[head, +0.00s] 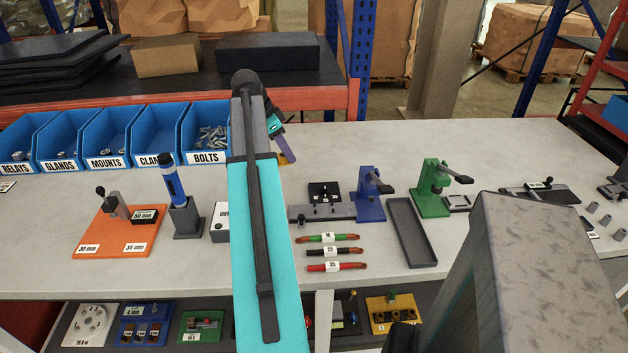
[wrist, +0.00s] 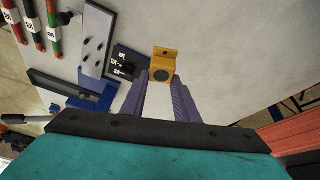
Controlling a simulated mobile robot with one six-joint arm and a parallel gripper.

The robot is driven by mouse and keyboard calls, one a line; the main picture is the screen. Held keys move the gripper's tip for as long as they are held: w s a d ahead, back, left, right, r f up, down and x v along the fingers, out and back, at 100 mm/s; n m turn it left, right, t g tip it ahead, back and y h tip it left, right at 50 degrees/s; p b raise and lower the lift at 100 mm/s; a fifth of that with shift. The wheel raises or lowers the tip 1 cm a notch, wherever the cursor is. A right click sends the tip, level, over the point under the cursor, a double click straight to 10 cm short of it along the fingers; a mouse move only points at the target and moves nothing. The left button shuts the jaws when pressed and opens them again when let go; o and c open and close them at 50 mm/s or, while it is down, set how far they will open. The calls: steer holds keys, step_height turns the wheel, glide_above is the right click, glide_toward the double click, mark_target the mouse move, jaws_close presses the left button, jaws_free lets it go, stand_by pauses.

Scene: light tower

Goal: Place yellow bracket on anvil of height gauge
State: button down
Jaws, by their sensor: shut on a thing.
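The yellow bracket (wrist: 165,53) is an L-shaped piece with a round hole in its upright flange and a dark round spot on its lower face. In the wrist view my gripper (wrist: 160,82) is shut on it, with the purple fingers at its near end. I cannot tell for sure which fixture is the height gauge. A black block with white marks (head: 325,192) stands right of the arm, and also shows in the wrist view (wrist: 124,63).
A grey plate with pins (head: 322,213), a blue press (head: 369,195), a green press (head: 431,190) and a dark tray (head: 411,232) stand right of my arm. Blue bins (head: 206,130) line the back left. The bench behind the presses is clear.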

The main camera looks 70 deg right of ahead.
steer(key=shift+d+m, duration=0.1)
steer(key=shift+m, duration=0.4)
steer(key=m+p, duration=0.1)
steer(key=y+p, duration=0.1)
steer(key=shift+s+r+m+p, duration=0.15)
steer(key=shift+r+m+p, duration=0.05)
steer(key=shift+m+p, duration=0.2)
steer(key=shift+s+m+g+p, duration=0.1)
steer(key=shift+m+g+p, duration=0.25)
steer(key=shift+p, duration=0.8)
steer(key=shift+s+p, duration=0.15)
steer(key=shift+p, duration=0.15)
steer(key=shift+f, duration=0.1)
steer(key=shift+d+f+p, duration=0.1)
steer(key=shift+f+p, duration=0.65)
steer(key=shift+f, duration=2.35)
steer(key=shift+f, duration=0.1)
steer(key=shift+f+p, duration=0.5)
steer(key=shift+f, duration=1.25)
